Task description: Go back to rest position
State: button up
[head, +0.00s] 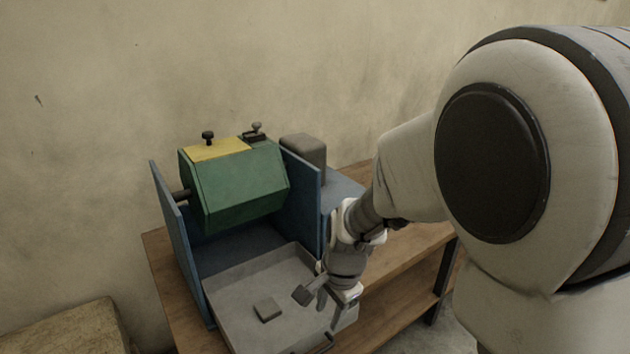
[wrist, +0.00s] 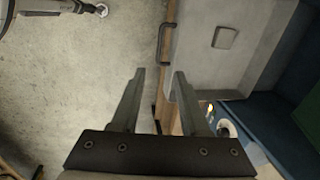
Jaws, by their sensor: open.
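My gripper (head: 322,300) is over the right side of the grey tray (head: 232,305) in the head view. In the wrist view my gripper (wrist: 159,76) shows two parallel fingers apart with nothing between them. Bare floor and the tray's edge show beyond the fingertips. A small flat grey block (head: 267,309) lies in the tray, to the left of my gripper. The block also shows in the wrist view (wrist: 224,37), clear of the fingers.
A green many-sided drum (head: 235,188) with a yellow panel (head: 217,149) and black knob (head: 208,136) hangs between blue side walls (head: 170,235) behind the tray. A grey housing (head: 304,151) stands to its right. The wooden table (head: 400,262) has bare room at right.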

jog(key=s+d+r+n+t, duration=0.1)
jog(key=s+d+r+n, duration=0.4)
jog(key=s+r, duration=0.2)
jog(key=s+d+r+n+t+h, duration=0.1)
jog(key=s+d+r+n+t, duration=0.1)
jog(key=s+d+r+n, duration=0.3)
jog(key=s+r+n, duration=0.1)
jog(key=s+r, duration=0.2)
jog(key=r, duration=0.1)
jog(key=shift+s+d+r+t, duration=0.2)
jog(key=shift+d+r+t, duration=0.05)
jog(key=shift+t, duration=0.05)
